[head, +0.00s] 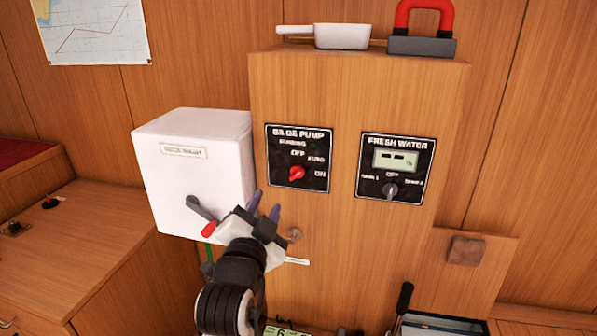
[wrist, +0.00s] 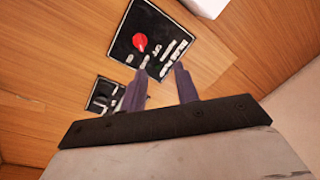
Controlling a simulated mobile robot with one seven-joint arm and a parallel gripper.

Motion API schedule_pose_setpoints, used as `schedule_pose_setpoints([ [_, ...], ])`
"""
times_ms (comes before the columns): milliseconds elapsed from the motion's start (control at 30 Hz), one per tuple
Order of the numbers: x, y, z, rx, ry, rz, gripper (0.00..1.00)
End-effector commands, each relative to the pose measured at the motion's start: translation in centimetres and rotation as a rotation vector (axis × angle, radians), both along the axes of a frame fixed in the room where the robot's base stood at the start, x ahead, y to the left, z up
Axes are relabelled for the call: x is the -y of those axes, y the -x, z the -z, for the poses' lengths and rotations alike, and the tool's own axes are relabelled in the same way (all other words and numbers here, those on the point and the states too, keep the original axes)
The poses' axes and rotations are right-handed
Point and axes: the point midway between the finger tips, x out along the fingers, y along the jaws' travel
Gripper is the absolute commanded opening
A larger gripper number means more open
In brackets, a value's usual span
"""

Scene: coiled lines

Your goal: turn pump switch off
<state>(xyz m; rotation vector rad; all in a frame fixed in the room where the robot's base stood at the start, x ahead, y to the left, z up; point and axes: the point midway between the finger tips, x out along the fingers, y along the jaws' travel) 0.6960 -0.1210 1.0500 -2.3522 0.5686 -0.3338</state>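The bilge pump panel (head: 281,181) is a black plate on a wooden cabinet front, lettered with OFF, AUTO and ON. Its red rotary knob (head: 297,173) sits low on the plate; I cannot tell surely which mark it points to. The panel (wrist: 174,46) and red knob (wrist: 140,41) also show in the wrist view, rotated, beyond my fingertips. My gripper (head: 266,204) is below and left of the knob in the head view, apart from it. Its two dark fingers (wrist: 161,70) are spread with nothing between them.
A white deck wash box (head: 190,195) with a red-tipped lever (head: 205,222) is left of the panel, close to my gripper. A fresh water panel (head: 395,169) is to the right.

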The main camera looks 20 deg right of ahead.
Motion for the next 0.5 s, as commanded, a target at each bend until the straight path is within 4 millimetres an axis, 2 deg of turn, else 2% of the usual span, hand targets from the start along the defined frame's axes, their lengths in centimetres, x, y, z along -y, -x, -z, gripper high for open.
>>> schedule_pose_setpoints([
  [33,1.7,0.5,0.7,-0.026,-0.034,0.043,0.31],
  [100,3.0,0.8,1.5,-0.045,-0.066,0.078,0.31],
  [200,3.9,0.5,1.8,-0.054,-0.081,0.094,0.31],
  [367,5.3,-1.7,1.6,-0.054,-0.081,0.092,0.31],
  [500,7.0,-4.3,1.5,-0.054,-0.080,0.090,0.31],
])
